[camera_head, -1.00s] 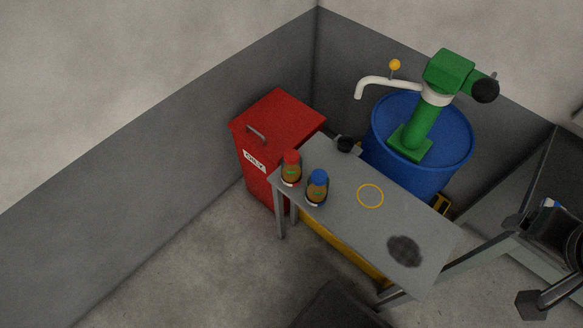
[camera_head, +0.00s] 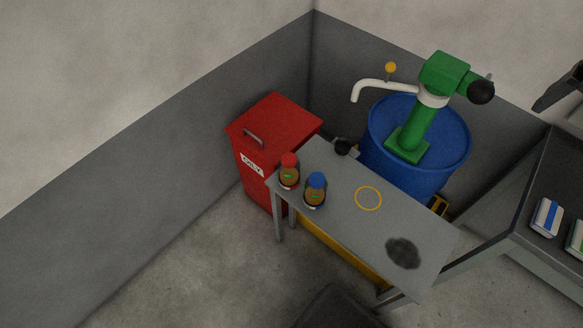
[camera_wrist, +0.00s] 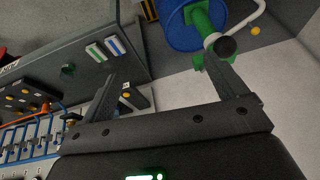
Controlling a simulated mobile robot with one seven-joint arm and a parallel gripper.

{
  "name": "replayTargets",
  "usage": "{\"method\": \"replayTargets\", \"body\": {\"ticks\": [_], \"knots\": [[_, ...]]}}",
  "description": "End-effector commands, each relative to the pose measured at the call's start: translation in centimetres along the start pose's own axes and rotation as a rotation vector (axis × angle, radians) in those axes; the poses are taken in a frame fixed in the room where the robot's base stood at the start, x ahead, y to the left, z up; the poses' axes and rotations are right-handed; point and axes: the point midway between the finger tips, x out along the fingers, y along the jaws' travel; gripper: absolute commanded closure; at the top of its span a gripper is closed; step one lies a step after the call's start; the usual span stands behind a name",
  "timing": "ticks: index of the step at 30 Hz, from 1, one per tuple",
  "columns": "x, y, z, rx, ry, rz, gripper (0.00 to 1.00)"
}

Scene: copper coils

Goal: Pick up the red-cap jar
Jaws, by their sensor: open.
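The red-cap jar (camera_head: 289,178) stands upright on the small grey table (camera_head: 335,215), near its left end. It is amber with a green mark on its label. A similar blue-cap jar (camera_head: 315,197) stands close beside it, to the right and nearer the front. My gripper (camera_wrist: 162,68) is open in the wrist view, with nothing between its two fingers. The wrist view does not show the jars. In the head view only a dark part, probably of my gripper, shows at the upper right edge, far from the jars.
A red bin (camera_head: 272,130) stands behind the table's left end. A blue drum (camera_head: 385,145) with a green pump (camera_head: 417,125) stands behind the table. A yellow ring (camera_head: 368,198) and a dark stain (camera_head: 403,253) mark the tabletop. A dark bench (camera_head: 548,190) with small boxes is at right.

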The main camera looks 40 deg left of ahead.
Motion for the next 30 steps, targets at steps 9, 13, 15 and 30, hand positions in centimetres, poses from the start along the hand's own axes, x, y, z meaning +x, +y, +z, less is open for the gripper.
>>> {"method": "replayTargets", "body": {"ticks": [9,13,15,30], "knots": [[1.2,-12.3,-5.6,0.041,-0.145,-0.034,0.1],[2.1,-18.2,-6.4,0.059,-0.201,-0.027,0.1],[2.7,-21.5,-6.4,0.067,-0.229,-0.019,0.1],[6.4,-40.3,-0.4,0.11,-0.349,0.074,0.1]]}}
